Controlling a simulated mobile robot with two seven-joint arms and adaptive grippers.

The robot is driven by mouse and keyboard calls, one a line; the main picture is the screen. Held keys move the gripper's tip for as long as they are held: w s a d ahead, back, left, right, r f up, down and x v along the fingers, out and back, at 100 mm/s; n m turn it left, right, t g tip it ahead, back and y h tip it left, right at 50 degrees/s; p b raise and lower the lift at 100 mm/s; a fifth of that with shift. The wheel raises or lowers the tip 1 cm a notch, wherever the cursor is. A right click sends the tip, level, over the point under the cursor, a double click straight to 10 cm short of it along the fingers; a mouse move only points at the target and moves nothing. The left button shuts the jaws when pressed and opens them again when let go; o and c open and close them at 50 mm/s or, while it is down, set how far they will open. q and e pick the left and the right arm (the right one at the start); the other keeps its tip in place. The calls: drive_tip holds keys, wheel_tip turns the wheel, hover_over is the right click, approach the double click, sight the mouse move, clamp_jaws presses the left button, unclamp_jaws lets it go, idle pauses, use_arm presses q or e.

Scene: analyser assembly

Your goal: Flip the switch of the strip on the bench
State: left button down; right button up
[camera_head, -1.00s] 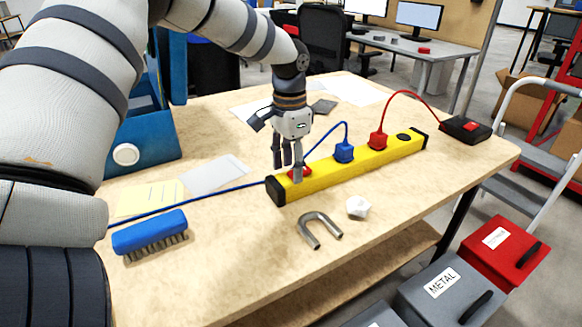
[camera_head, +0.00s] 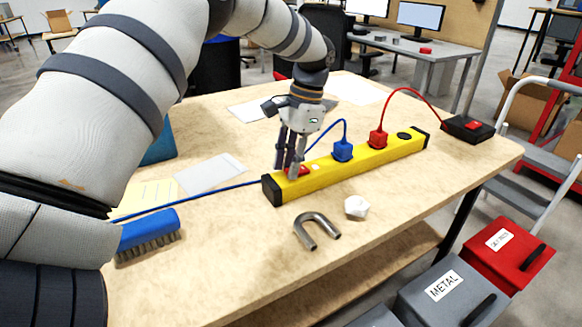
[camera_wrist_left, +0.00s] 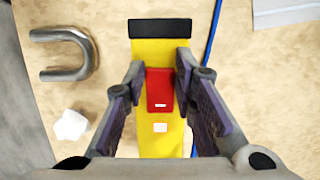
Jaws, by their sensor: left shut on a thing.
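The yellow power strip (camera_head: 360,161) with black end caps lies along the bench. Its red rocker switch (camera_wrist_left: 160,90) is near the left end, with a small white patch beside it. My left gripper (camera_head: 287,170) points down over that end. In the left wrist view its two fingertips (camera_wrist_left: 160,72) are on either side of the red switch, low over the strip's top, and it is shut on the switch. The fingers partly hide the switch in the head view. My right gripper is not in view.
Blue (camera_head: 342,150) and red (camera_head: 378,138) plugs sit in the strip. The red cable runs to a black box (camera_head: 466,128). A metal U-shaped piece (camera_head: 318,232), a white nut-like piece (camera_head: 356,207) and a blue brush (camera_head: 148,233) lie nearby.

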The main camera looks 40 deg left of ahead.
sight(304, 168)
use_arm(q)
drive_tip(key=shift+g, duration=0.3)
drive_tip(key=c, duration=1.3)
unclamp_jaws()
drive_tip(key=v, duration=1.2)
drive_tip(key=shift+d, duration=0.15)
drive_tip(key=shift+f, duration=0.1)
